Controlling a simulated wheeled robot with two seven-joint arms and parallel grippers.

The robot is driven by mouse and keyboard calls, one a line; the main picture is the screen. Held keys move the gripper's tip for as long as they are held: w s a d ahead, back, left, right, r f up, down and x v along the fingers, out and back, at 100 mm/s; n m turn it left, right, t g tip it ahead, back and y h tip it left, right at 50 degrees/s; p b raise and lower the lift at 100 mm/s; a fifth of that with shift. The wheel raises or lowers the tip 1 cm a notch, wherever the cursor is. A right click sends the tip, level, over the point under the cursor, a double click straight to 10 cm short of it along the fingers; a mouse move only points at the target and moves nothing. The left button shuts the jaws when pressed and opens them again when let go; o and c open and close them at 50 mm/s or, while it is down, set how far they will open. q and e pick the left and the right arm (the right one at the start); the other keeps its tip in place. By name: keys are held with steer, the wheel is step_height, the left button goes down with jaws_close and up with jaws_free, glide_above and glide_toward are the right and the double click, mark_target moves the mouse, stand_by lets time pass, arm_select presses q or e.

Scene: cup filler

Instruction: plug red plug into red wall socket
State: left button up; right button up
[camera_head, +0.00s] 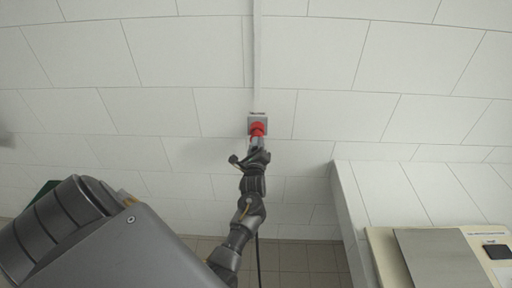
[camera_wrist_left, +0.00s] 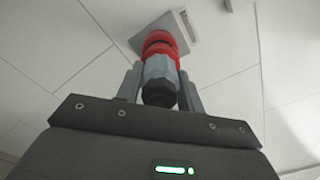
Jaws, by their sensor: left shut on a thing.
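The red wall socket (camera_head: 258,122) is on a grey box on the white tiled wall, at the middle of the head view. In the left wrist view its grey plate (camera_wrist_left: 178,28) is at the top. The red plug (camera_wrist_left: 160,45) has a grey body between my left gripper's fingers. My left gripper (camera_head: 256,142) is shut on the plug and points at the wall. The plug's red end is in line with the socket and appears to meet it; I cannot tell how deep it sits. My right gripper is not in view.
A white tiled ledge (camera_head: 350,210) juts out at the right, with a beige panel (camera_head: 382,245) beside it. A conduit (camera_head: 257,60) runs up the wall above the socket. A dark cable (camera_head: 258,262) hangs below my left arm.

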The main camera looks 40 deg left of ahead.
arm_select(q)
steer(key=shift+r+p, duration=0.1)
steer(key=shift+p, duration=0.7)
stand_by(1.3)
steer(key=shift+w+a, duration=0.25)
steer(key=shift+w, duration=0.05)
stand_by(0.4)
steer(key=o, duration=1.2)
steer(key=shift+c, duration=0.2)
steer(key=b+v, duration=0.3)
steer(key=v, duration=0.7)
steer(key=shift+s+d, duration=0.3)
